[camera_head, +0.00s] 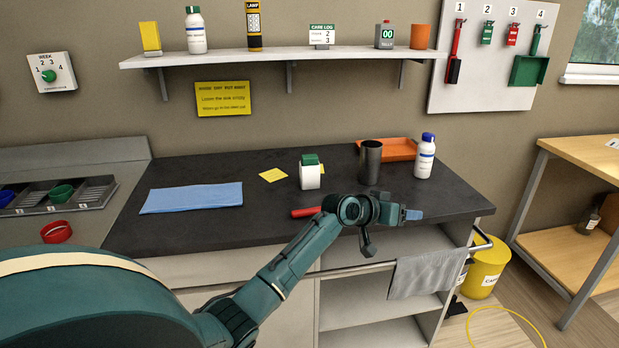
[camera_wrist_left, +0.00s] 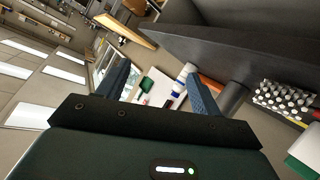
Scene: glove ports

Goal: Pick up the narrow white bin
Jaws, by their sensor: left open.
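I see nothing that is clearly a narrow white bin. The closest match is a small upright white container with a green top (camera_head: 310,177) on the dark counter, left of a dark cup (camera_head: 370,163). A white and green thing at the right edge of the left wrist view (camera_wrist_left: 302,158) may be the same container. My left gripper (camera_head: 412,214) is above the counter's front right part, to the right of that container and apart from it. In the left wrist view its two blue fingers (camera_wrist_left: 154,68) are spread with nothing held between them. My right gripper is out of view.
A white bottle with a blue cap (camera_head: 425,157) and an orange tray (camera_head: 399,149) stand at the counter's back right. A blue cloth (camera_head: 191,197) lies left. A red object (camera_head: 305,212) lies beside my arm. A yellow bin (camera_head: 485,268) stands on the floor, right.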

